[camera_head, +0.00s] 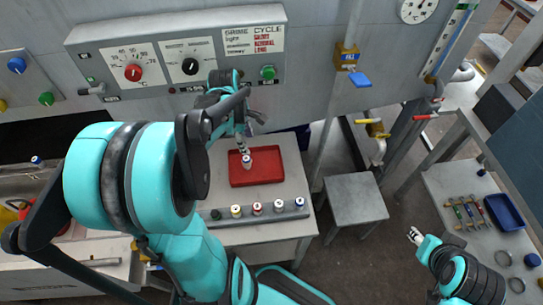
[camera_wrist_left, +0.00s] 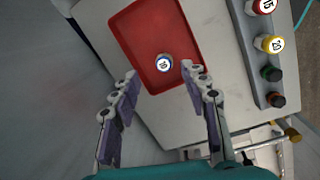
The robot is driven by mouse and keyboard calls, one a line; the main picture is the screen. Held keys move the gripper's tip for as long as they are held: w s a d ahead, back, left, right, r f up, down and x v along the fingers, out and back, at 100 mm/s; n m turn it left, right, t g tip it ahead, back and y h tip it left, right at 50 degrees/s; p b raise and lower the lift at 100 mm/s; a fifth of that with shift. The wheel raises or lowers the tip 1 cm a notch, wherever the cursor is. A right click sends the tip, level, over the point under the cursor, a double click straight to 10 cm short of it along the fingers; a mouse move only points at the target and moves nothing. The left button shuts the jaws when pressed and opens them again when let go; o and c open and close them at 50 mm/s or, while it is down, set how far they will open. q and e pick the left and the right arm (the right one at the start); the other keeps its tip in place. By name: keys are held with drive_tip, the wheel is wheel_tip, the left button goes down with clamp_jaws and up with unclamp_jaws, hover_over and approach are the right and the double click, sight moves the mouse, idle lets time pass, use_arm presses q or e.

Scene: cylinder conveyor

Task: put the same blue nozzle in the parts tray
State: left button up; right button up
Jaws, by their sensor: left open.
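The blue nozzle (camera_wrist_left: 164,62), with a white numbered top and a blue ring, stands in the red parts tray (camera_wrist_left: 135,35). In the head view the nozzle (camera_head: 247,163) is near the left side of the tray (camera_head: 270,180). My left gripper (camera_wrist_left: 160,72) is open, and its fingers are apart from the nozzle, one to each side in the picture. In the head view the left gripper (camera_head: 243,147) is just above the nozzle and partly hidden by its own arm. My right gripper (camera_head: 415,236) is far to the right, small and empty-looking; its opening is unclear.
A grey rack (camera_head: 288,216) with several other nozzles stands in front of the tray. A control panel (camera_head: 180,60) is on the wall behind. A grey stool (camera_head: 352,197) is right of the table. A side bench (camera_head: 450,185) holds a blue tray (camera_head: 504,212).

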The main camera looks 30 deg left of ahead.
use_arm(q)
drive_tip(key=s+d+r+m+t, duration=0.2)
drive_tip(key=d+r+m, duration=0.1)
drive_tip(key=d+m, duration=0.6)
drive_tip(key=s+d+r+m+t, duration=0.3)
drive_tip(key=d+m, duration=0.7)
drive_tip(key=m, duration=0.3)
drive_tip(key=shift+s+d+r+m+t+y, duration=0.2)
drive_tip(key=shift+s+m+t+y, duration=0.1)
drive_tip(key=shift+m+y, duration=0.1)
